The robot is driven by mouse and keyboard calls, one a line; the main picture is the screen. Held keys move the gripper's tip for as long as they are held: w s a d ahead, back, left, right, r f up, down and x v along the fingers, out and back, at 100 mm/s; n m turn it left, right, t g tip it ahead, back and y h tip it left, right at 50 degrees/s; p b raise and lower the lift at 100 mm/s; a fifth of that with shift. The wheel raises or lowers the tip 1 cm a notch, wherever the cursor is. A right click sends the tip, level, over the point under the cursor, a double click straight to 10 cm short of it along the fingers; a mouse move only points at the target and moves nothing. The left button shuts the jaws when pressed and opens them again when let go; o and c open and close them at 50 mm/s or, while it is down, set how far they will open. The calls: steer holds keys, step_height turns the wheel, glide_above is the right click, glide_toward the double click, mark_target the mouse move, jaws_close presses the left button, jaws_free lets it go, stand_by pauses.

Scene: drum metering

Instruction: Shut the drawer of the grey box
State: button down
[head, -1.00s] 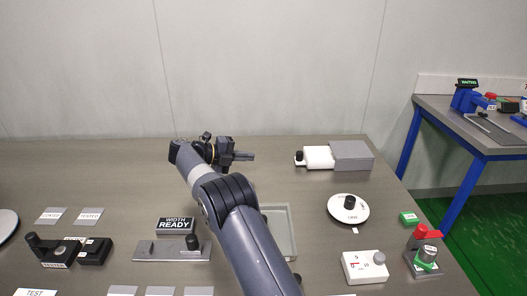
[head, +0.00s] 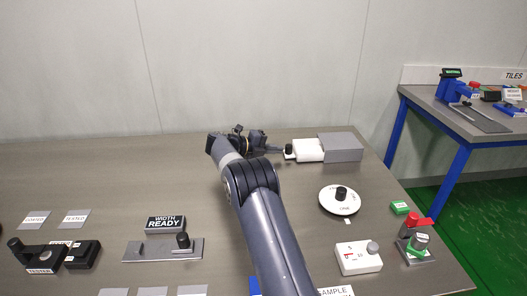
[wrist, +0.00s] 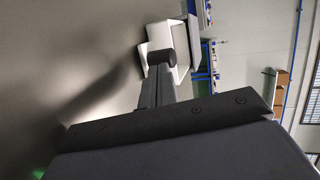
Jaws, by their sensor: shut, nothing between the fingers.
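The grey box (head: 341,147) stands at the back right of the bench. Its white drawer (head: 308,150) sticks out to the left, with a black knob (head: 288,150) on its end. My gripper (head: 279,151) is shut and empty, level with the knob and just left of it, pointing right at it. In the wrist view the shut fingers (wrist: 157,88) reach toward the dark knob (wrist: 162,57), with the white drawer (wrist: 157,34) behind it. The fingertips overlap the knob's edge there; I cannot tell whether they touch it.
A white dial (head: 340,200) lies in front of the box. A white switch box (head: 358,258) and a red-topped device (head: 415,240) stand nearer the front right. The bench behind and left of my gripper is clear.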

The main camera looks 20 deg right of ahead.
mark_target(306, 148)
steer(key=shift+d, duration=0.35)
steer(key=s+d, duration=0.1)
steer(key=d, duration=0.2)
steer(key=s+d, duration=0.1)
steer(key=d, duration=0.2)
steer(key=s+d, duration=0.1)
steer(key=d, duration=0.2)
steer(key=shift+d+p, duration=0.4)
steer(key=shift+d, duration=0.1)
